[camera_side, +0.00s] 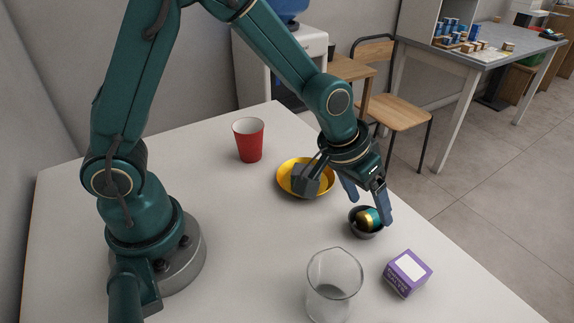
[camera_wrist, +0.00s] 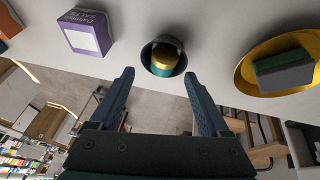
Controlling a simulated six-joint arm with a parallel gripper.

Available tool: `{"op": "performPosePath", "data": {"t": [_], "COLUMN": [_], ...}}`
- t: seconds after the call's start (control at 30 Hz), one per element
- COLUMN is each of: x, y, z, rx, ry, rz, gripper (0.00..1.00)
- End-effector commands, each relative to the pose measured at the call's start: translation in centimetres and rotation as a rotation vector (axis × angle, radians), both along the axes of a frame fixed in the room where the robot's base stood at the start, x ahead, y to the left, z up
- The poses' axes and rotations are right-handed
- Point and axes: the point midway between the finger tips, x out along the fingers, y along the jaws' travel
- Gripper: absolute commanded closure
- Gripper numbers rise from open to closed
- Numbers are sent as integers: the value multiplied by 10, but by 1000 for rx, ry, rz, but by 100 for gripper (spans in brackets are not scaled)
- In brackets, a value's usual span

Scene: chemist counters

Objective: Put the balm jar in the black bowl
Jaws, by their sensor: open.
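The balm jar (camera_side: 369,219), teal with a gold band, sits inside the small black bowl (camera_side: 354,229) on the white table. In the wrist view the jar (camera_wrist: 163,58) rests within the bowl (camera_wrist: 148,49), its gold part showing. My gripper (camera_side: 370,198) is above and just behind the bowl, its blue fingers apart. In the wrist view the fingers (camera_wrist: 160,92) are spread with nothing between them, and the jar lies beyond their tips, apart from them.
A yellow dish (camera_side: 284,182) holding a dark grey block (camera_side: 308,183) lies behind the bowl. A red cup (camera_side: 249,141) stands farther back. A clear glass beaker (camera_side: 333,290) and a purple box (camera_side: 407,272) are in front. The table's right edge is close to the bowl.

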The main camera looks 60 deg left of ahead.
Motion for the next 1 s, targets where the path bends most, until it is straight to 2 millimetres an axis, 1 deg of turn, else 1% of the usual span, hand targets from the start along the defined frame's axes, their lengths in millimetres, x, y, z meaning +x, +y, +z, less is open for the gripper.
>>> {"op": "performPosePath", "data": {"t": [0.1, 0.17, 0.5, 0.6, 0.7, 0.93, 1.0], "x": [0, 1, 1, 1, 0, 0, 2], "y": [0, 0, 0, 0, 0, 0, 2], "z": [1, 6, 54, 65, 70, 70, 75], "rx": [-1, -1, -2, -1, 0, 1, -2], "ry": [-1, -4, -6, -5, -2, 1, -12], "rz": [0, -1, 0, -1, -1, 1, 8], "gripper": [20, 20, 20, 20, 20, 20, 20]}}
